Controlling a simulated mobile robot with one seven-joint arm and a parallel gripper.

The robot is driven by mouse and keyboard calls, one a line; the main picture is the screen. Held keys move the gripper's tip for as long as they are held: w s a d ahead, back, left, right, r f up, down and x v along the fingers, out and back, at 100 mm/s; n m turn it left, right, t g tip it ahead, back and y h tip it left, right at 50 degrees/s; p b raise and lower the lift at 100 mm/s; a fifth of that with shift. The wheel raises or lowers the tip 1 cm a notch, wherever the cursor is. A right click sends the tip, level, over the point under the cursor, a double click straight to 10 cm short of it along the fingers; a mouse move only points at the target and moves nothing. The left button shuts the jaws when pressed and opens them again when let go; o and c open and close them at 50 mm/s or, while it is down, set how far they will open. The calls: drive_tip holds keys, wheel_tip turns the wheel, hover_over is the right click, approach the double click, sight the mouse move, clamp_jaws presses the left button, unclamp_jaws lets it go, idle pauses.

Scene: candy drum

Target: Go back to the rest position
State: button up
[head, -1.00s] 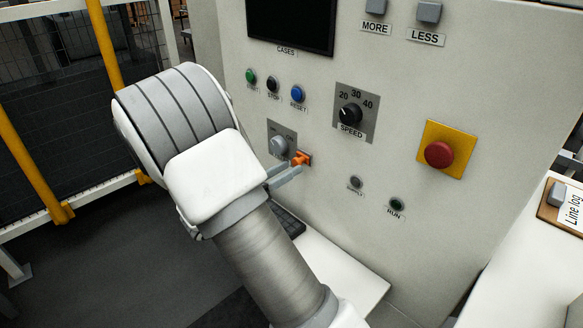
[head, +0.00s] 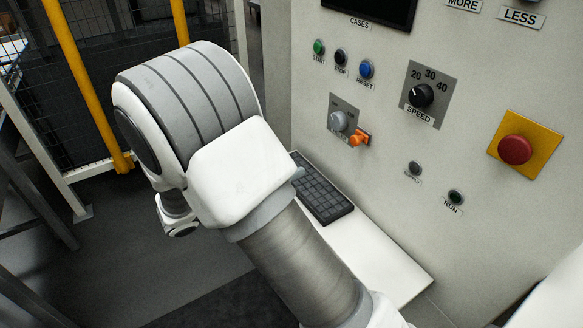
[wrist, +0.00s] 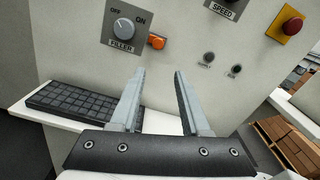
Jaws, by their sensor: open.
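My gripper (wrist: 158,90) is open and empty in the wrist view, its two fingers pointing at the white control panel (wrist: 190,58). The fingers are apart from the grey filler knob (wrist: 124,28) and the orange piece (wrist: 156,42) beside it. In the head view my arm covers the gripper. There the filler knob (head: 338,121) and the orange piece (head: 360,137) show clear, with nothing touching them. The filler knob's plate is marked OFF and ON.
A white shelf (head: 385,262) with a black keyboard (head: 320,190) juts out below the panel. A red emergency button (head: 515,149) and the speed dial (head: 421,95) are on the panel. A yellow-posted fence (head: 85,85) stands at the left. Brown boxes (wrist: 285,145) show at the lower right.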

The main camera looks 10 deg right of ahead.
drive_tip(key=s+d+r+m+g+y, duration=0.3)
drive_tip(key=s+d+m+g+y, duration=0.4)
drive_tip(key=s+d+m, duration=0.4)
drive_tip(key=s+a+r+m+t+y, duration=0.5)
drive_tip(key=s+m+y, duration=0.3)
drive_tip(key=m, duration=0.6)
drive_tip(key=shift+s+r+t+y, duration=0.35)
drive_tip(key=shift+s+t+y, duration=0.05)
drive_tip(key=shift+y, duration=0.4)
drive_tip(key=shift+s, duration=0.1)
